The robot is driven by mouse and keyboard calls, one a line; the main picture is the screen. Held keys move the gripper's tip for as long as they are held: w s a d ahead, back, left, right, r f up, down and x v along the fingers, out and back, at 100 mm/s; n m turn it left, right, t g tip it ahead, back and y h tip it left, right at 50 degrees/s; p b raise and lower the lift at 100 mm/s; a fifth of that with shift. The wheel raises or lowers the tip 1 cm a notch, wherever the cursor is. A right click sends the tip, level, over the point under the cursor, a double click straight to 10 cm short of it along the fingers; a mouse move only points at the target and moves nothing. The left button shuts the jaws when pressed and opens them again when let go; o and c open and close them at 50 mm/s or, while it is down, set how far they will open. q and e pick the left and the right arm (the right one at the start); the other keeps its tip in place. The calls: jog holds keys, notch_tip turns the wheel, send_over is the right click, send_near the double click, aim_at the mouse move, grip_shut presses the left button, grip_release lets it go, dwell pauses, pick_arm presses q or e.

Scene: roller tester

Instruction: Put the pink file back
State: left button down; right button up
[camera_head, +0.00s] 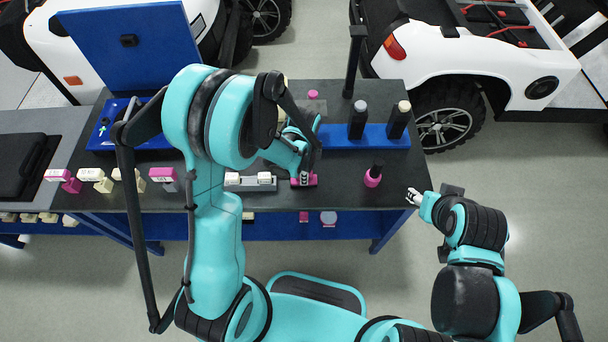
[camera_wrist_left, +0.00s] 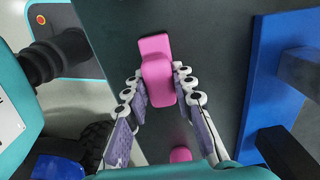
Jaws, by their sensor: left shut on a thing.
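My left gripper (camera_head: 303,178) is shut on a pink piece, seemingly the pink file, over the front part of the dark workbench (camera_head: 340,200). In the left wrist view the pink file (camera_wrist_left: 157,72) sits between the two finger pads of the left gripper (camera_wrist_left: 160,92), with its far end sticking out beyond them. In the head view my left arm hides part of the bench, and I cannot tell whether the file touches the top. My right gripper (camera_head: 414,196) is off the bench's right end and looks empty; its jaw opening is too small to judge.
A blue rack (camera_head: 335,137) with dark cylinders (camera_head: 358,119) stands at the back right. A pink round holder with a black piece (camera_head: 372,178) stands right of my left gripper. Labelled pink and cream blocks (camera_head: 100,178) line the front left. A blue open case (camera_head: 105,135) sits at the back left.

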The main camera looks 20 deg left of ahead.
pick_arm(q)
jog(key=shift+f, duration=0.15)
jog(key=c, duration=1.3)
grip_release()
